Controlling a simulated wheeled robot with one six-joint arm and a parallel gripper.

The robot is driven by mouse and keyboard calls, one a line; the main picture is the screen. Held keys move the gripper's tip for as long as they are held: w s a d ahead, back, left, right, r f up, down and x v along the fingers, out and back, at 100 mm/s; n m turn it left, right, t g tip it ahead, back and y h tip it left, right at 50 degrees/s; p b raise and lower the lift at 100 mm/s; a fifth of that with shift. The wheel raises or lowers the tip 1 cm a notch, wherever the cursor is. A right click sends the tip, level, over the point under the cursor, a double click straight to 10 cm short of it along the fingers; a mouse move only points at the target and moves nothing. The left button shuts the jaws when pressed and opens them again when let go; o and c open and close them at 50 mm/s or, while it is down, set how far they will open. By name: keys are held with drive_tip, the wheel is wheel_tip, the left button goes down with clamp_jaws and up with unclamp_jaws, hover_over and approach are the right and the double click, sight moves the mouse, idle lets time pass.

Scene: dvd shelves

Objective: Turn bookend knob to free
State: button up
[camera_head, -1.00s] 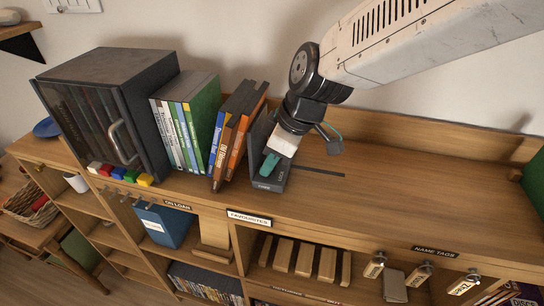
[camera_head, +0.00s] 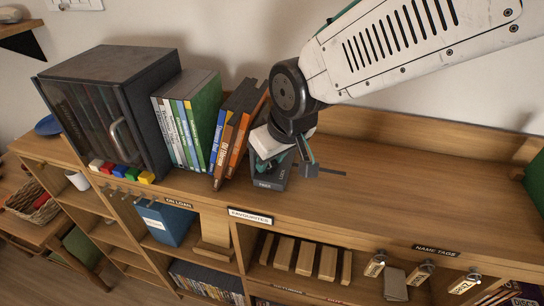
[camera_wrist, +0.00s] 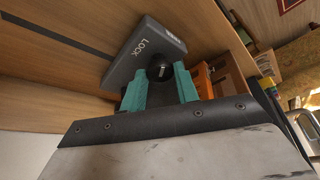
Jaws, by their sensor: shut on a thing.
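The grey bookend (camera_head: 271,180) stands on the shelf top, right of the leaning DVDs, with "LOCK" and "FREE" lettering on its base. Its black round knob (camera_wrist: 160,67) shows in the wrist view, beside the word "LOCK". My gripper (camera_wrist: 160,84) has teal fingers, one on each side of the knob, shut on it. In the head view my gripper (camera_head: 283,160) hides the knob and much of the bookend's upright part. The knob's pointer direction is hard to make out.
Orange and brown DVD cases (camera_head: 233,130) lean just left of the bookend. A dark cabinet (camera_head: 105,110) stands farther left. The shelf top (camera_head: 420,190) is clear to the right.

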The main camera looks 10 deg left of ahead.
idle(0.4)
drive_tip(key=o, duration=1)
drive_tip(key=shift+c, duration=0.2)
drive_tip(key=shift+r, duration=0.1)
drive_tip(key=v, duration=0.7)
drive_tip(key=shift+r, duration=0.3)
drive_tip(key=shift+s+d, duration=0.1)
drive_tip(key=shift+d, duration=0.1)
